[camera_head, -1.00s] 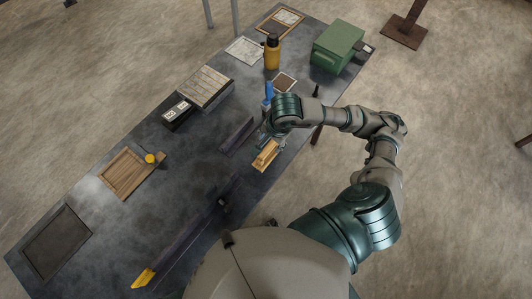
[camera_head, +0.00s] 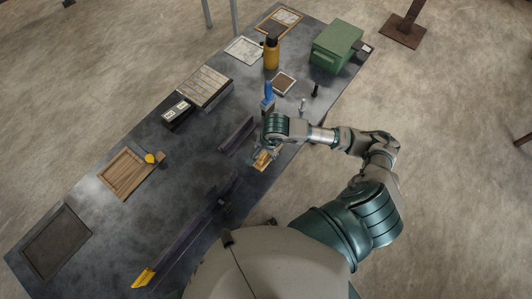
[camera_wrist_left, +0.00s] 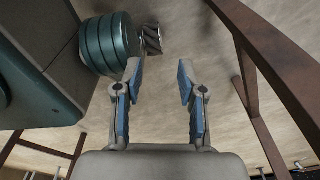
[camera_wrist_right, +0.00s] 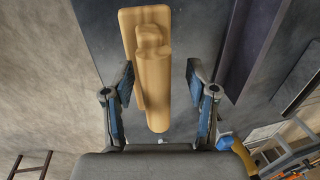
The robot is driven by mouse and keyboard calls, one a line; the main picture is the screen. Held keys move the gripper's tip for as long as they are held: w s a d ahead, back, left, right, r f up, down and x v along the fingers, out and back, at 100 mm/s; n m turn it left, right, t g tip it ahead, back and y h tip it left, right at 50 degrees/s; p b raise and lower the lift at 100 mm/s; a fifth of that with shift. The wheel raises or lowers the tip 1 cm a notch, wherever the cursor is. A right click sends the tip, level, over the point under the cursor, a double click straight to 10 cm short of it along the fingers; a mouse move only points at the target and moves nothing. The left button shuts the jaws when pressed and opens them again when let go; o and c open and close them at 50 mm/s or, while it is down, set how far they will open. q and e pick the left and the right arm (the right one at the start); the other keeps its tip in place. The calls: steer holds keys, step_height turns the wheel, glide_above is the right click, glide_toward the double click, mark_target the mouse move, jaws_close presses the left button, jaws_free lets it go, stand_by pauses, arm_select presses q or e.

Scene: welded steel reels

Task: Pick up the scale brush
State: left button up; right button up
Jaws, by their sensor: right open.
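A tan block with a raised rounded handle, which I take for the scale brush (camera_head: 265,158), lies near the right edge of the dark bench. My right gripper (camera_head: 261,150) is over it and partly hides it in the head view. In the right wrist view the brush (camera_wrist_right: 153,70) lies lengthwise between the two spread fingers of the right gripper (camera_wrist_right: 158,80), with gaps on both sides. My left gripper (camera_wrist_left: 158,75) is open and empty in the left wrist view, over the floor; the head view does not show it.
A dark upright rail (camera_head: 237,134) stands left of the brush, and a longer one (camera_head: 190,230) with a yellow end lies nearer. Behind are a blue-handled item (camera_head: 268,92), a yellow bottle (camera_head: 272,52) and a green box (camera_head: 338,46).

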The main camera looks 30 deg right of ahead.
steer(key=shift+d, duration=0.15)
steer(key=c, duration=0.3)
steer(key=shift+d+f, duration=0.1)
steer(key=shift+d, duration=0.3)
jaws_close()
steer(key=shift+d, duration=0.15)
steer(key=shift+a, duration=0.2)
steer(key=shift+a+r, duration=0.2)
steer(key=shift+r, duration=0.25)
steer(key=r, duration=0.2)
steer(key=shift+s+a+r, duration=0.15)
steer(key=shift+s+r, duration=0.2)
steer(key=shift+r, duration=0.05)
arm_select(q)
steer(key=s+r+p, duration=0.5)
steer(key=r+p, duration=0.2)
steer(key=p, duration=0.2)
steer(key=shift+s+a+r+p, duration=0.15)
steer(key=shift+p, duration=0.25)
arm_select(e)
steer(key=s+a, duration=0.3)
steer(key=s, duration=0.4)
steer(key=s+a+r, duration=0.1)
steer(key=s+a, duration=0.2)
steer(key=s, duration=0.4)
steer(key=shift+r, duration=0.2)
